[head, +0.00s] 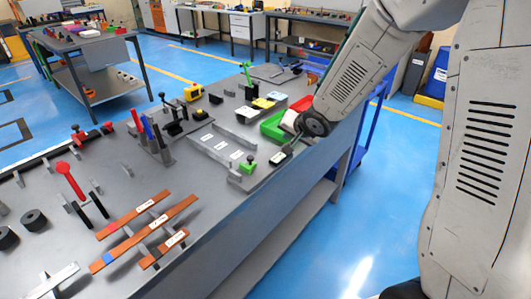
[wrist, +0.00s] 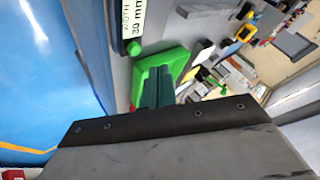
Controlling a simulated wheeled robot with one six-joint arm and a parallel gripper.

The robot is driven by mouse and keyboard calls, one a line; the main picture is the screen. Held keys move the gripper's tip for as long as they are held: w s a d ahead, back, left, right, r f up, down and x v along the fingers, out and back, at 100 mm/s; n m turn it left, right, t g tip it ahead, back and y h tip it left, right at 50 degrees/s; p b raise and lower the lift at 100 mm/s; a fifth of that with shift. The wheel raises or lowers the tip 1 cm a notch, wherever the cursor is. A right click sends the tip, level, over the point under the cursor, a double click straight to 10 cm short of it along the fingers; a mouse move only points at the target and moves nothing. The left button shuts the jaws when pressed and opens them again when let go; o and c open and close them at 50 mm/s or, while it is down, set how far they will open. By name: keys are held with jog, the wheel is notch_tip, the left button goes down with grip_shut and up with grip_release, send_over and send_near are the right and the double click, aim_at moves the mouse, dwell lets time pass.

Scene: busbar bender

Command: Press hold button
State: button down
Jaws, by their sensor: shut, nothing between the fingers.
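No button marked as hold can be made out in either view. In the wrist view, my shut, empty fingers (wrist: 158,90) show dark in front of a bright green part (wrist: 165,62), which may be this same fixture. I cannot tell whether they touch it.
A grey rail with white labels (head: 221,146) lies left of the green fixture. Copper-coloured bars (head: 150,230) and a red-handled lever (head: 70,180) are nearer. Blue floor (head: 400,190) is clear on the right.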

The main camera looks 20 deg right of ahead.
jog(key=shift+d+f, duration=0.25)
jog(key=shift+f, duration=0.25)
jog(key=shift+a+f, duration=0.15)
jog(key=shift+f, duration=0.3)
dwell(1.4)
jog(key=shift+f, duration=0.4)
jog(key=shift+f, duration=0.45)
dwell(0.6)
jog(key=shift+r, duration=0.9)
jog(key=shift+r, duration=0.1)
